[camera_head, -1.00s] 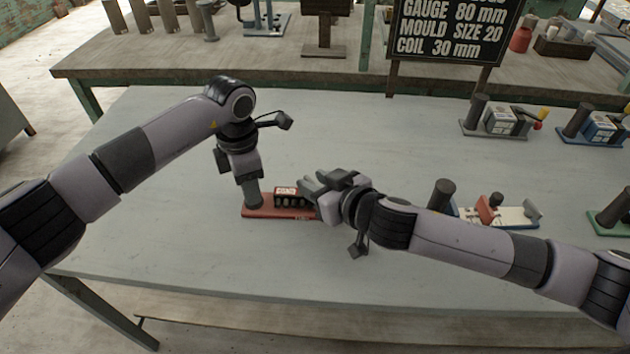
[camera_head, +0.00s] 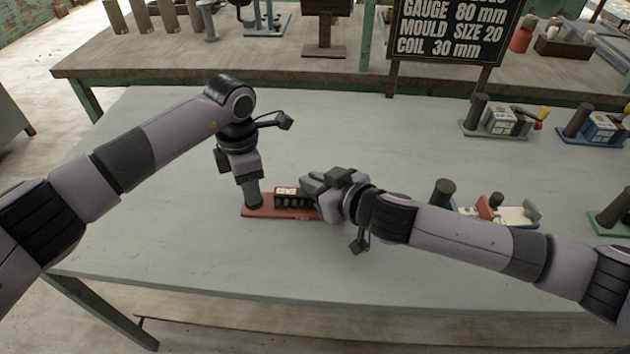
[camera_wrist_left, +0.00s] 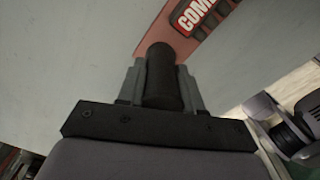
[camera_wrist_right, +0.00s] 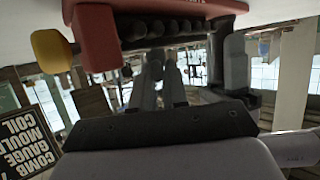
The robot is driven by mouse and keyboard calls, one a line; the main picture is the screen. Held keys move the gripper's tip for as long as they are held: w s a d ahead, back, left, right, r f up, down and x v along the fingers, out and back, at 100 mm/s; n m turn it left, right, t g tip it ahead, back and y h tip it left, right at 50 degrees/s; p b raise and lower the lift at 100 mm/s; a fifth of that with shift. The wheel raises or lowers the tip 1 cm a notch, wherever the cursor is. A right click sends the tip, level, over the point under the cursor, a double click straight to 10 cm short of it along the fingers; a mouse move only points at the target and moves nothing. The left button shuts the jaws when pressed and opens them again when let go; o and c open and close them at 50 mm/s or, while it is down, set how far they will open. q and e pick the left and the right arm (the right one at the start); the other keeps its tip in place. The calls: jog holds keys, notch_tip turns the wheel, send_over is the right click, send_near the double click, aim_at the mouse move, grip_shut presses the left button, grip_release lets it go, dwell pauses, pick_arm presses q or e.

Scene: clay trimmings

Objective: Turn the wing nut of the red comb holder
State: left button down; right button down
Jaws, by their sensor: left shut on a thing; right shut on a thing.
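My right gripper (camera_head: 312,186) is shut at the holder's right end. In the right wrist view its fingers (camera_wrist_right: 158,72) meet by the dark comb row, and they hide the wing nut between them. A yellow knob (camera_wrist_right: 52,51) shows beside the red body (camera_wrist_right: 95,35), clear of the fingers.
Grey (camera_head: 497,120), blue (camera_head: 592,128) and green (camera_head: 612,218) holders stand farther right. A black sign (camera_head: 452,30) stands at the back. The table's front is clear.

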jog(key=shift+w+d+n+g+y, duration=0.1)
jog(key=shift+n+g+y, duration=1)
jog(key=shift+n, duration=0.2)
jog(key=shift+a+n+g+y, duration=0.2)
jog(key=shift+n+g+y, duration=0.7)
jog(key=shift+n+g, duration=0.25)
jog(key=shift+w+d+n+g+y, duration=0.2)
jog(key=shift+n+g+y, duration=0.15)
jog(key=shift+n+g, duration=0.65)
jog(key=shift+w+d+n+g+y, duration=0.15)
jog(key=shift+n+g+y, duration=0.2)
jog(key=shift+n+g, duration=0.55)
jog(key=shift+w+a+r+n+g, duration=0.1)
jog(key=shift+n+g, duration=0.9)
jog(key=shift+g, duration=0.25)
jog(key=shift+w+a+r+n+g, duration=0.1)
jog(key=shift+n+g, duration=0.85)
jog(key=shift+g, duration=0.25)
jog(key=shift+s+d+f+n+g, duration=0.1)
jog(key=shift+s+n+g, duration=0.05)
jog(key=shift+n+g, duration=0.4)
jog(key=c, duration=1.2)
grip_release()
jog(key=shift+d, duration=0.1)
